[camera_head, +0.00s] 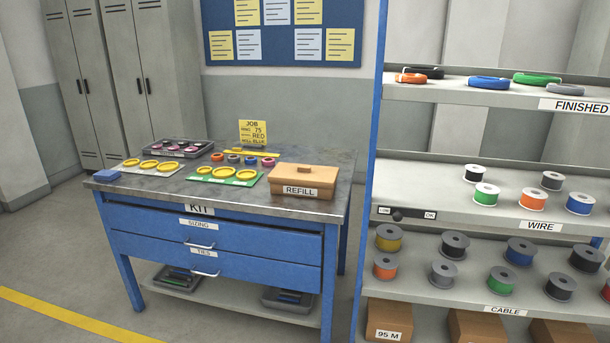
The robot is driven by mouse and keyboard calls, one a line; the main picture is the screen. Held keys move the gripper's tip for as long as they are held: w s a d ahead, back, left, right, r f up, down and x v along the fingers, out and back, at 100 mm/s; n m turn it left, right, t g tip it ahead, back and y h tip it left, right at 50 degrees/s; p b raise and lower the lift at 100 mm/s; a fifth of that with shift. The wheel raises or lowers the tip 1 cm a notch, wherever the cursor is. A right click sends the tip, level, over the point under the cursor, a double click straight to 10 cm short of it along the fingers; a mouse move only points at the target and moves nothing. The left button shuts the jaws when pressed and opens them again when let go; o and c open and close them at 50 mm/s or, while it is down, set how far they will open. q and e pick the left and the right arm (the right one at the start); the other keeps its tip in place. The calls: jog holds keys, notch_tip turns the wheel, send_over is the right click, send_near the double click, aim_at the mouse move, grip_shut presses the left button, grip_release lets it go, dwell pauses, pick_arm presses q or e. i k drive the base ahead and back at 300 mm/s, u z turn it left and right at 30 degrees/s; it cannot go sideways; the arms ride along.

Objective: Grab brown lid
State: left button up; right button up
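The brown lid (303,177) lies on top of the brown box (287,190) labelled REFILL, at the right front of the blue workbench. The lid has a small raised brown handle block (304,169) near its middle and appears to cover the box. The box sits near the bench's right front edge. Neither of my grippers shows in the head view.
The metal benchtop (145,187) also holds a green board (222,175), a white board (152,165) with yellow rings, a dark tray (178,148), small coloured rings and a yellow job card (253,134). A blue-framed shelf (480,215) with spools stands right of the bench.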

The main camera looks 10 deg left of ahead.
aim_at(299, 174)
jog(key=u, duration=0.25)
jog(key=k, duration=0.7)
jog(key=u, duration=2.5)
jog(key=i, duration=0.3)
jog(key=z, duration=0.75)
jog(key=i, duration=2.2)
jog(key=z, duration=1.35)
jog(key=i, duration=1)
jog(key=z, duration=1.1)
